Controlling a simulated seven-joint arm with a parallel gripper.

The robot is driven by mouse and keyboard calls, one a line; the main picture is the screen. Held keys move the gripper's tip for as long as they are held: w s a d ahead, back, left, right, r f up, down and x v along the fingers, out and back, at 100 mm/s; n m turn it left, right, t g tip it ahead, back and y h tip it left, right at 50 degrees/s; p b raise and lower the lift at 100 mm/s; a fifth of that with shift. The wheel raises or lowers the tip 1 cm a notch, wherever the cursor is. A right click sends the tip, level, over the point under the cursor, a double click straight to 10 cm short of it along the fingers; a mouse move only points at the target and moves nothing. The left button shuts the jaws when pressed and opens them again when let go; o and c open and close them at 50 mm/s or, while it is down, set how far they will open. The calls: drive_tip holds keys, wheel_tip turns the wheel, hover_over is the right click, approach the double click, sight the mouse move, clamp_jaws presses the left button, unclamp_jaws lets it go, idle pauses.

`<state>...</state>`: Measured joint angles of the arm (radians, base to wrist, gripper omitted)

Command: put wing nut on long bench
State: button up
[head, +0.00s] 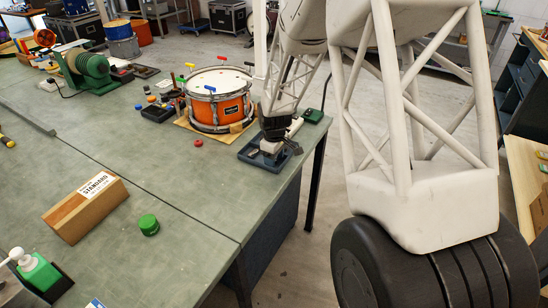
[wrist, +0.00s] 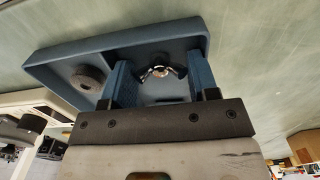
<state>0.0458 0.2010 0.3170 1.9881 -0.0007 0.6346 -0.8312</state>
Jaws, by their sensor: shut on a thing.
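My gripper (head: 272,143) reaches down into a small blue tray (head: 250,158) at the right edge of the long green bench (head: 190,172). In the wrist view the wing nut (wrist: 156,72), dark with a bright metal centre, sits between the two blue fingers (wrist: 160,80), and they are shut on it. It is within the outline of the tray (wrist: 130,45); whether it touches the tray floor I cannot tell. In the head view the gripper hides the wing nut.
A grey round part (wrist: 88,78) lies in the tray beside the left finger. An orange drum (head: 218,108) stands behind the tray, with a red knob (head: 198,142) in front. A wooden block (head: 86,208) and green cylinder (head: 148,225) stand nearer. The bench middle is clear.

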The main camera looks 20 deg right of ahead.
drive_tip(key=shift+f, duration=0.15)
drive_tip(key=o, duration=0.9)
drive_tip(key=shift+o, duration=0.2)
drive_tip(key=shift+o, duration=0.2)
drive_tip(key=shift+r, duration=3.95)
